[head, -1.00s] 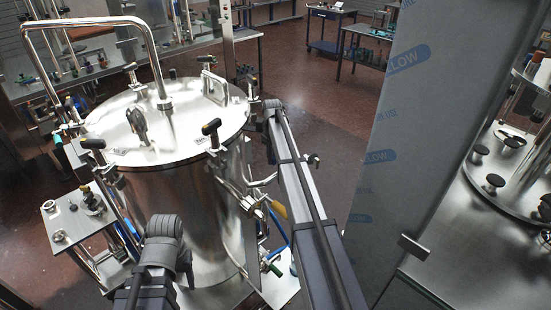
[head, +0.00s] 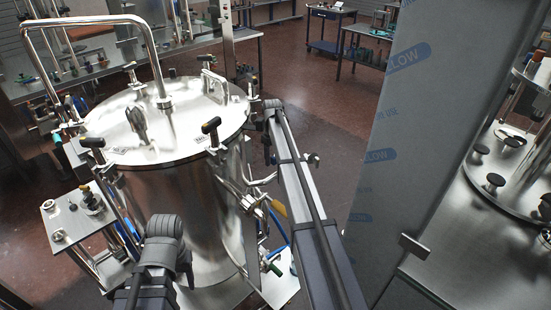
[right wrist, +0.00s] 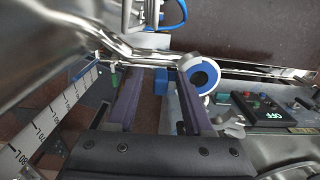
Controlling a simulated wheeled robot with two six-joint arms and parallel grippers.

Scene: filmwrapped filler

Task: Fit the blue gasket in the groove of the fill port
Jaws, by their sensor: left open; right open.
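In the right wrist view, a blue ring (right wrist: 191,76) with a dark round centre shows just past my right fingertips. It looks like the gasket. A pale round rim (right wrist: 214,91), perhaps the fill port, borders it; I cannot tell whether the ring sits in a groove. My right gripper (right wrist: 164,82) is open, its two dark fingers apart. A small blue block (right wrist: 160,83) shows between the fingertips, and I cannot tell if it touches them. In the head view my right arm reaches along the vessel's right side. Only a joint of my left arm shows, without its gripper.
A large steel vessel (head: 185,215) with clamp handles and a bent pipe (head: 158,75) fills the left. A film-covered panel (head: 400,130) stands right of my arm. The wrist view shows a graduated strip (right wrist: 62,122) and a control box (right wrist: 262,106). Open floor (head: 315,95) lies behind.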

